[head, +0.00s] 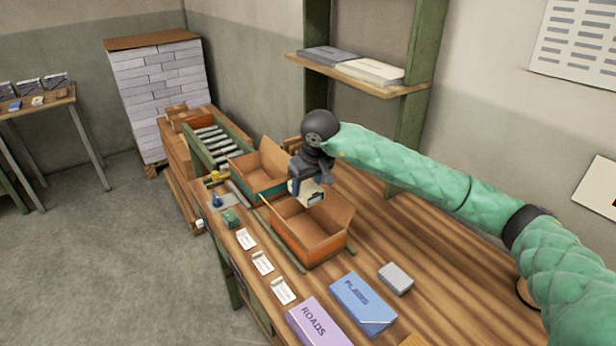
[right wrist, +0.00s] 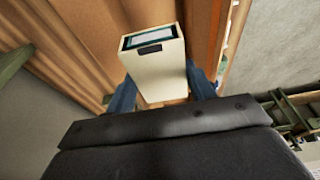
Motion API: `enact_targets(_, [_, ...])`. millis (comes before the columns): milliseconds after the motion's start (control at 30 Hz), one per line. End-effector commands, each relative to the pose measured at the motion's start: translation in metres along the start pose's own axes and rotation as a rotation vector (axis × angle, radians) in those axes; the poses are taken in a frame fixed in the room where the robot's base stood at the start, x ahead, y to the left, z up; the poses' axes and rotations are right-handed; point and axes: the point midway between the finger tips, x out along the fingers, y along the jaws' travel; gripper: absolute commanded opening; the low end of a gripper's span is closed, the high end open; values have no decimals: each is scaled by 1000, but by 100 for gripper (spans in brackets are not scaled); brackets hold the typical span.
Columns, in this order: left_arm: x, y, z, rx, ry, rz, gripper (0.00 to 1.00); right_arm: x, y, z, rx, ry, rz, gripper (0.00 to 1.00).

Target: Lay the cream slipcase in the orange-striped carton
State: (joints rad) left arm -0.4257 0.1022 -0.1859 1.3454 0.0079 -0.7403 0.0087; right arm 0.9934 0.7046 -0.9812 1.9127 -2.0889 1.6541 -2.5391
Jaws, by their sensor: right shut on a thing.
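My right gripper (head: 303,183) is shut on the cream slipcase (head: 313,197) and points down. The right wrist view shows the slipcase (right wrist: 157,80) between the two blue fingers, with a dark opening at its far end. In the head view the slipcase is over the back left part of the orange-striped carton (head: 293,246). The carton stands open on the bench, its flaps spread. Whether the slipcase is inside its rim or just above it, I cannot tell. My left gripper is not in view.
A teal-striped carton (head: 251,182) stands open behind the orange-striped one. White cards (head: 263,262) line the bench's left edge. A blue box (head: 362,303), a purple box (head: 318,325) and a grey box (head: 396,278) lie in front. Bare wood lies to the right.

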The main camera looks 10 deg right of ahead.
Motion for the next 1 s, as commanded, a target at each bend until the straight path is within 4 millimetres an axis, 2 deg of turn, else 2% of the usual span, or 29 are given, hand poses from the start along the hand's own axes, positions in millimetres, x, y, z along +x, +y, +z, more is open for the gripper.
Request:
enact_targets(400, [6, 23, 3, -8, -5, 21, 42, 40, 0, 12, 0, -2, 0, 32])
enact_targets(733, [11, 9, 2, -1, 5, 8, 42, 70, 0, 20, -1, 1, 1, 32])
enact_targets(1000, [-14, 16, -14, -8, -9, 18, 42, 80, 0, 22, -1, 1, 1, 32])
